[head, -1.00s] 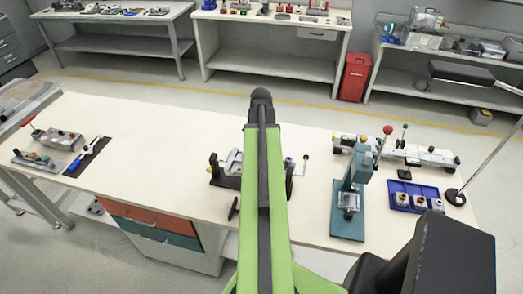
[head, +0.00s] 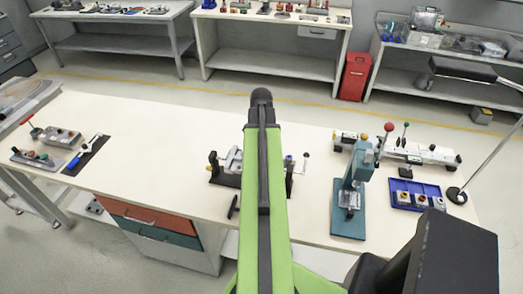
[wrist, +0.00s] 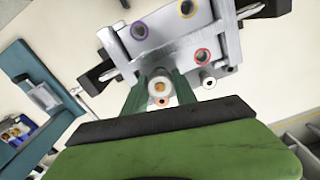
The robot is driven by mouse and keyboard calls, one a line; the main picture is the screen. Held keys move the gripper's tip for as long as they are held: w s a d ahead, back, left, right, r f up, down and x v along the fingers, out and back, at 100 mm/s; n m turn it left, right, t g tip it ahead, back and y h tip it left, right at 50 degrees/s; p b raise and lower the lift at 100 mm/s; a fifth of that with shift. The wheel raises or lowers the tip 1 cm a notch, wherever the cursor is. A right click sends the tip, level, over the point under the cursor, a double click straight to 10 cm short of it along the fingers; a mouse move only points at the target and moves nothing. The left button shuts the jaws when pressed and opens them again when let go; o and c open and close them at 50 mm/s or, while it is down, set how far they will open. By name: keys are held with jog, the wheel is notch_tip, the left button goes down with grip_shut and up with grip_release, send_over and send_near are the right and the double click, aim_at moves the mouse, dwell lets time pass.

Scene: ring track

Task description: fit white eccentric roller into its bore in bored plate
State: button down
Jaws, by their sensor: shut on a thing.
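My gripper (wrist: 160,77) is in the lower middle of the wrist view, its two green fingers shut on a white roller (wrist: 160,91) with a brass-coloured centre. The grey bored plate (wrist: 171,43) lies just beyond the fingers, clamped in a fixture. Its bores show a purple ring (wrist: 140,31) at left, a yellow ring (wrist: 187,8) at top and a red ring (wrist: 203,55) at right. I cannot tell whether the roller touches the plate. In the head view my green arm hides the gripper, the roller and most of the fixture (head: 222,177).
A small white cylinder (wrist: 208,82) sits beside the plate's near right edge. On the bench, a teal press (head: 349,200) and a blue tray (head: 417,205) with small parts stand to the right. The bench top between the fixture and the left-hand tools is mostly clear.

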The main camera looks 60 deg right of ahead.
jog(key=shift+f+b, duration=0.6)
jog(key=shift+f, duration=0.1)
jog(key=c, duration=0.9)
grip_release()
notch_tip(320, 180, up, 18)
jog(key=p, duration=1.7)
jog(key=shift+f, duration=0.25)
jog(key=shift+w, duration=0.15)
